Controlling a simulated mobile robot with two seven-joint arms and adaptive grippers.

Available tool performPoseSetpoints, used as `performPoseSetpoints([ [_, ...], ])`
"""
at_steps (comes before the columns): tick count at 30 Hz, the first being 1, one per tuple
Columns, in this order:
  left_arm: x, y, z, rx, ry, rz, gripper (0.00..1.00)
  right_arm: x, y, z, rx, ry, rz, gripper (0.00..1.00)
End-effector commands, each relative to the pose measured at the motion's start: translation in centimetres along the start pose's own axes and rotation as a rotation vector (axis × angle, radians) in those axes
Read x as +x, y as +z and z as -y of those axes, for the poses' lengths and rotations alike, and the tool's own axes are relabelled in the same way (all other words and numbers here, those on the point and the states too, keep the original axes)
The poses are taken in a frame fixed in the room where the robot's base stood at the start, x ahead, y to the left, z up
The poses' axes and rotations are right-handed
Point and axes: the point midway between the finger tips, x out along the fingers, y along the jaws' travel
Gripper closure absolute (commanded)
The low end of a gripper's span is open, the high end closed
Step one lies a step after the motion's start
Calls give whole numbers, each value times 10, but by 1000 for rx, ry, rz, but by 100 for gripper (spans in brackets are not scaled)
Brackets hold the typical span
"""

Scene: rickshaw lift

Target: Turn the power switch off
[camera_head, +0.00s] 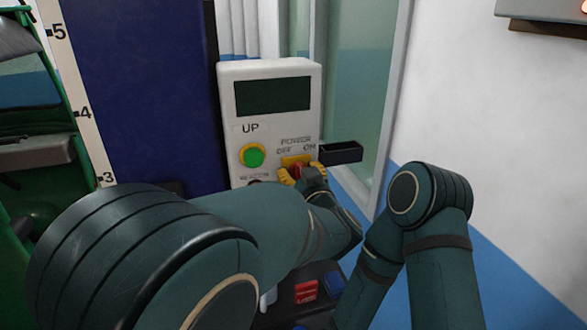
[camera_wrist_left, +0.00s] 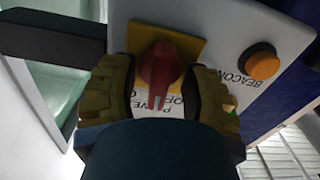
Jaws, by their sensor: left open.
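The power switch is a red knob (camera_wrist_left: 158,72) on a yellow plate (camera_wrist_left: 187,42), low on the white control panel (camera_head: 226,120). In the head view the knob (camera_head: 295,171) shows partly behind my left gripper (camera_head: 302,173), below the POWER, OFF and ON lettering. My left gripper is open, its yellow fingers on either side of the knob in the left wrist view (camera_wrist_left: 163,85). I cannot tell whether they touch it. The knob's pale mark points toward the lettering; its exact setting is unclear. My right gripper is out of view.
A green UP button (camera_head: 253,156) is left of the switch; an orange BEACON button (camera_wrist_left: 262,61) is beside it. A dark bracket (camera_head: 342,152) juts out right of the panel. A glass door frame (camera_head: 385,120) stands behind. My right arm is at the lower right.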

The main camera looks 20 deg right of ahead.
Motion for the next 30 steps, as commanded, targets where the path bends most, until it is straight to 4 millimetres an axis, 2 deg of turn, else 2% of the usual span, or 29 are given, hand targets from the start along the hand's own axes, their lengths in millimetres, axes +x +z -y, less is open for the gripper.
performPoseSetpoints([
  [10, -1, 0, -1, 0, 0, 0, 55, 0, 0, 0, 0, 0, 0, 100],
  [14, -1, 0, -1, 0, 0, 0, 100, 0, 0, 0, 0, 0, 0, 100],
  [30, 1, -1, 1, -25, -2, -4, 100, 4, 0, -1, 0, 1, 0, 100],
])
